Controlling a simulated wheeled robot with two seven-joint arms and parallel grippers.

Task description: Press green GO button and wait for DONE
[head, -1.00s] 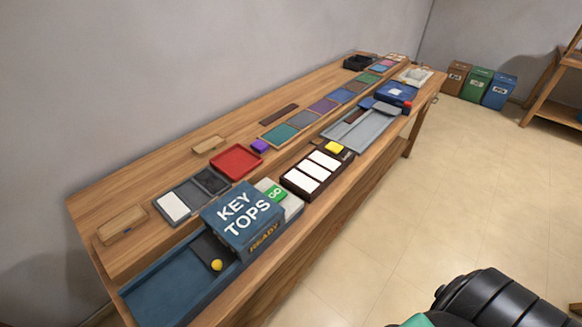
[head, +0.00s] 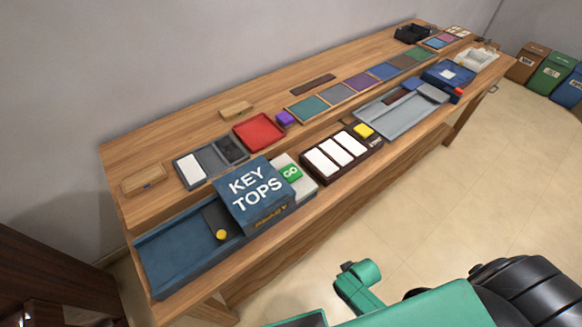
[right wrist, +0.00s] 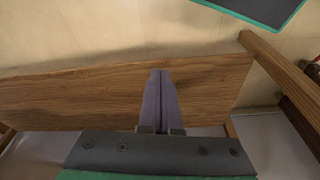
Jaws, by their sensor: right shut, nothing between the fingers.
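The green GO button (head: 291,173) sits on a light grey housing (head: 303,188) at the right side of the blue KEY TOPS box (head: 256,194). A small READY label (head: 272,220) shows on the box's front. In the right wrist view my right gripper (right wrist: 161,73) has its two fingers together with nothing between them. It points at a wooden board surface (right wrist: 80,95), and no button shows there. My left gripper is not in view.
A blue tray (head: 165,262) with a yellow knob (head: 221,234) lies left of the box. A dark rack of white keys (head: 320,162), a red tray (head: 259,131) and a grey tray (head: 395,118) share the wooden bench (head: 190,130). Floor (head: 300,270) is open in front.

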